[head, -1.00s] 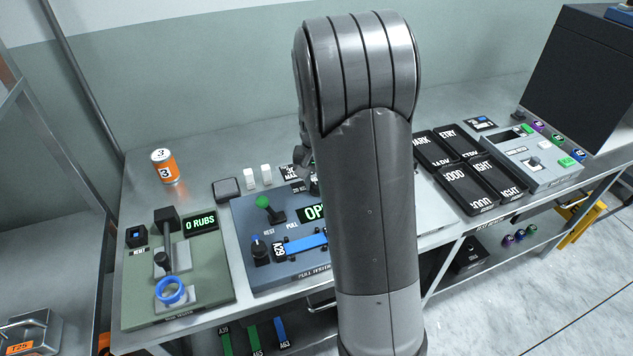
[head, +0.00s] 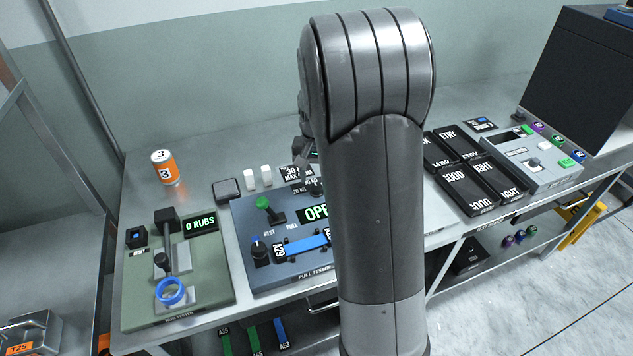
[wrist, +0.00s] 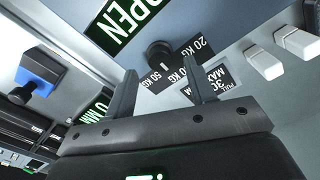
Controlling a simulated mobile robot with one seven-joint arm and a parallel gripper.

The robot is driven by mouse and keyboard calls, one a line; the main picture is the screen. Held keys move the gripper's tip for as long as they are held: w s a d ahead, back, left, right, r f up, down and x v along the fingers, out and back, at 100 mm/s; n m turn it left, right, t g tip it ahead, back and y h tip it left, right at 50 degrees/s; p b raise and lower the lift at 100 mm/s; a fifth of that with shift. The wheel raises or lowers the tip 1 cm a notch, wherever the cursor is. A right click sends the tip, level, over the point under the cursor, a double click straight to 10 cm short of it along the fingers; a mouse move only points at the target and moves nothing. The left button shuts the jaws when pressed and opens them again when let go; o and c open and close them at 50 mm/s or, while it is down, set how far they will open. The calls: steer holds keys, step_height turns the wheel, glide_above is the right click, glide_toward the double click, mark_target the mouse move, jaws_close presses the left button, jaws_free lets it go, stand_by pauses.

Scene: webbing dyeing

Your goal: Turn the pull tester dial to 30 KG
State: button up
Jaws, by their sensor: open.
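The pull tester (head: 244,216) is a blue-grey panel on the bench, with a green "OPEN" display (wrist: 122,22) partly hidden by my arm in the head view. Its dial (wrist: 160,52) is a black round knob in the wrist view, with 20 KG and 50 KG labels beside it. A label between them is partly covered. My gripper (wrist: 160,66) is open, its two fingers either side of the dial in the picture; I cannot tell whether they touch it. In the head view, my arm mostly hides the gripper and the dial.
A "30 MAX PULL" placard (wrist: 209,83) and white blocks (wrist: 298,42) lie near the dial. A blue strap (head: 306,244) and green-topped lever (head: 263,202) are on the tester. A green rub tester (head: 205,285) stands left, black trays (head: 466,190) right. An orange can (head: 164,167) stands behind.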

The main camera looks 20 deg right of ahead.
mark_target(316, 188)
step_height(316, 188, up, 8)
stand_by(0.6)
steer(key=s+a+r+n+t, duration=0.1)
steer(key=s+a+r+t, duration=0.1)
steer(key=s, duration=0.6)
steer(key=s+a+r+n+t, duration=0.1)
steer(key=s+a+r+n, duration=0.1)
steer(key=s, duration=0.7)
steer(key=s+a+r+n+t, duration=0.2)
steer(key=s+a+r, duration=0.2)
steer(key=s, duration=0.4)
steer(key=shift+s+a+r+t, duration=0.15)
steer(key=shift+a+t, duration=0.1)
steer(key=shift+t, duration=0.05)
